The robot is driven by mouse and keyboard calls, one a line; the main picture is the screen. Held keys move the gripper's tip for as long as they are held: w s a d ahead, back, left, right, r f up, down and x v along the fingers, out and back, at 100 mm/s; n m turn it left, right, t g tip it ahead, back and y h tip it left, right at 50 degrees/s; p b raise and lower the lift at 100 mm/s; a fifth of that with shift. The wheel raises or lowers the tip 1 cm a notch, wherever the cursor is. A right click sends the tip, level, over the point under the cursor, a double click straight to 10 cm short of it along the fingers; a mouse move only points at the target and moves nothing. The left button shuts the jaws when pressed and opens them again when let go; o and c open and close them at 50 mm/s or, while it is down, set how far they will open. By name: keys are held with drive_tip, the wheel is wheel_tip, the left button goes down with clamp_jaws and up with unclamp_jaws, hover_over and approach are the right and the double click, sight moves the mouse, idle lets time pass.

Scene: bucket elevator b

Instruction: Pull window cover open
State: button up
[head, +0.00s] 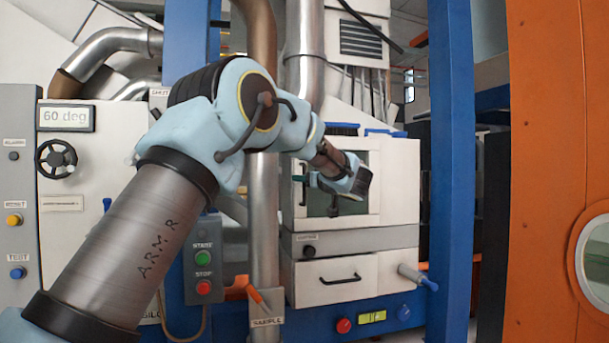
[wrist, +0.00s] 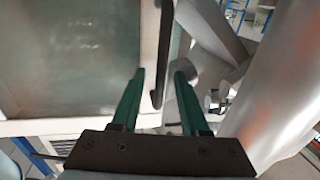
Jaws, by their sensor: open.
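The window cover (head: 370,205) is a pale frame with a greenish glass pane on the upper front of the white machine. It looks shut in the head view. In the wrist view its glass pane (wrist: 70,55) fills the left side. A dark vertical bar handle (wrist: 166,45) runs along the cover's edge. My gripper (wrist: 159,74) has two green fingers, open, one on each side of the handle's lower part in the picture. I cannot tell whether either finger touches it. In the head view my gripper (head: 305,179) is at the cover's left edge, and my wrist hides part of the pane.
A metal pipe (head: 263,215) rises just left of the cover; pipes also crowd the right of the wrist view. A drawer (head: 338,277) lies below. A blue post (head: 452,150) stands right, and the START/STOP box (head: 203,260) hangs left.

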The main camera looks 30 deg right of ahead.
drive_tip(key=shift+w, duration=0.25)
clamp_jaws()
idle(1.4)
